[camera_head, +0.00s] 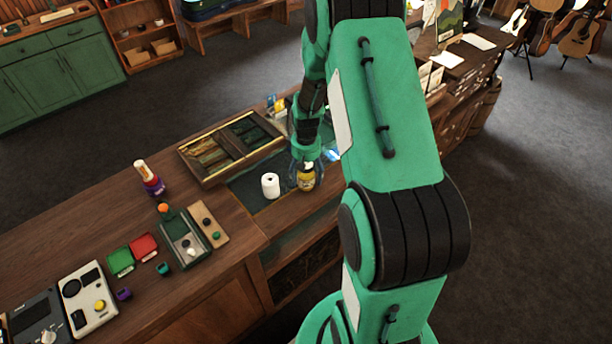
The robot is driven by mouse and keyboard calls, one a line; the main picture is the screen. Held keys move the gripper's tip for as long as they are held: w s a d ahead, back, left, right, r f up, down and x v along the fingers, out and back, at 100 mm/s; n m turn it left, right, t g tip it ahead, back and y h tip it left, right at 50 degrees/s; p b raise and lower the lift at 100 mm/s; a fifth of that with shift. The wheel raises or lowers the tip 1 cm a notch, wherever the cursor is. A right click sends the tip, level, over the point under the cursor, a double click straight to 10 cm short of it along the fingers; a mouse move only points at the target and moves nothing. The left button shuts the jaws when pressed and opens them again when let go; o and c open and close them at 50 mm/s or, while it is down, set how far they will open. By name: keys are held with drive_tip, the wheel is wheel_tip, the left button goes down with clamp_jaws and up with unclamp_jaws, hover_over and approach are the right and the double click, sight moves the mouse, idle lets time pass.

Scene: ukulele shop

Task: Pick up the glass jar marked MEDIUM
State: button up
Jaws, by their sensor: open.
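A small glass jar (306,180) with dark and yellowish parts stands on the counter near its front edge. Its label is too small to read, so I cannot tell whether it says MEDIUM. My gripper (303,167) points down at the jar, with its fingers at the jar's upper part. The fingers are small and partly merge with the jar, so I cannot tell whether they touch it. My arm hides part of the counter to the right.
A white roll (270,186) stands close to the left of the jar. A wooden display case (232,148) lies behind it. A purple-and-red bottle (150,178), a tray with small knobs (185,240), green (121,261) and red boxes (144,247) are farther left.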

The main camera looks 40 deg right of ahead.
sight(307, 171)
drive_tip(key=c, duration=1.5)
drive_tip(key=shift+r, duration=0.15)
drive_tip(key=shift+r, duration=0.5)
drive_tip(key=shift+s+a+r, duration=0.1)
drive_tip(key=shift+s+r, duration=0.1)
drive_tip(key=shift+r, duration=0.4)
drive_tip(key=shift+s+a+r, duration=0.1)
drive_tip(key=shift+s+r, duration=0.1)
drive_tip(key=shift+r, duration=0.35)
drive_tip(key=s+a, duration=0.2)
drive_tip(key=s, duration=0.2)
drive_tip(key=s+a+r, duration=0.1)
drive_tip(key=s+a, duration=0.1)
drive_tip(key=s, duration=0.3)
drive_tip(key=s+a+b, duration=0.1)
drive_tip(key=s+a, duration=0.2)
drive_tip(key=s, duration=0.1)
drive_tip(key=shift+s+r, duration=0.2)
